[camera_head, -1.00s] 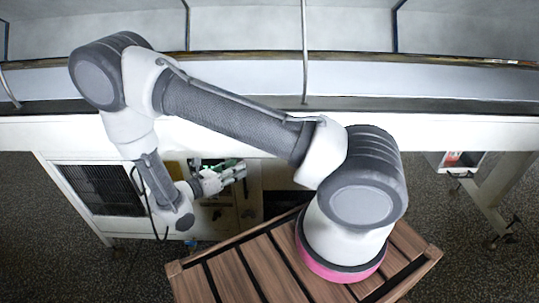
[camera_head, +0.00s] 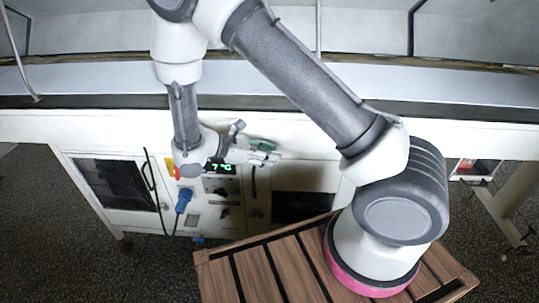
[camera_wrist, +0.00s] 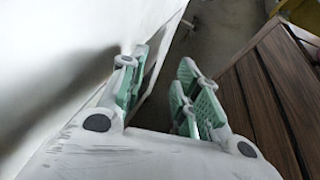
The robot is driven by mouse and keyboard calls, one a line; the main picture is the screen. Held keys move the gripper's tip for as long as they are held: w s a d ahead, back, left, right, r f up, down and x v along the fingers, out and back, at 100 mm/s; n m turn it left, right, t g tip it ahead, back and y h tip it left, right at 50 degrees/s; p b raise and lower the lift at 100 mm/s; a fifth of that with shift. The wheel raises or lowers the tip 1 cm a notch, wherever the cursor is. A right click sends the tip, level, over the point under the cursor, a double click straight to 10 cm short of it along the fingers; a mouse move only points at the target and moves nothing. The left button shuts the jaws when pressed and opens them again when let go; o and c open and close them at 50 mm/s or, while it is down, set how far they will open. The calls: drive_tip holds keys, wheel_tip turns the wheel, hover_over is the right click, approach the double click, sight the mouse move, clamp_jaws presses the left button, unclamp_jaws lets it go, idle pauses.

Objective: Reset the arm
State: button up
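My gripper (camera_head: 268,152) is in front of the white machine's front panel, beside the green digital display (camera_head: 221,167). In the wrist view my gripper (camera_wrist: 160,85) has its green-padded fingers spread apart with a gap between them. Nothing is held between the fingers. My arm rises from its pink-ringed base on the slatted wooden deck and bends down toward the panel.
The white machine (camera_head: 310,142) runs across the picture with a long belt bed (camera_head: 440,88) above. The panel carries knobs, a blue plug (camera_head: 183,200) with a black cable and a vented door (camera_head: 108,184). Dark speckled floor (camera_head: 60,255) lies open at left.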

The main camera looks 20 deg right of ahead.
drive_tip(key=s+d+r+m+g+y, duration=0.1)
drive_tip(key=s+m+g+y, duration=0.15)
drive_tip(key=s, duration=0.35)
drive_tip(key=s+d+r+m+t+y, duration=0.2)
drive_tip(key=s+d+r+m+y, duration=0.1)
drive_tip(key=r, duration=0.6)
drive_tip(key=s+d+r+m+t+y, duration=0.3)
drive_tip(key=d+r+m, duration=0.3)
drive_tip(key=r, duration=0.3)
drive_tip(key=s+d+r+m+t+y, duration=0.2)
drive_tip(key=s+d+r+m+y, duration=0.2)
drive_tip(key=r, duration=0.5)
drive_tip(key=shift+s+d+r+m, duration=0.15)
drive_tip(key=shift+s+d+m, duration=0.2)
drive_tip(key=shift+s+m, duration=0.55)
idle(3.8)
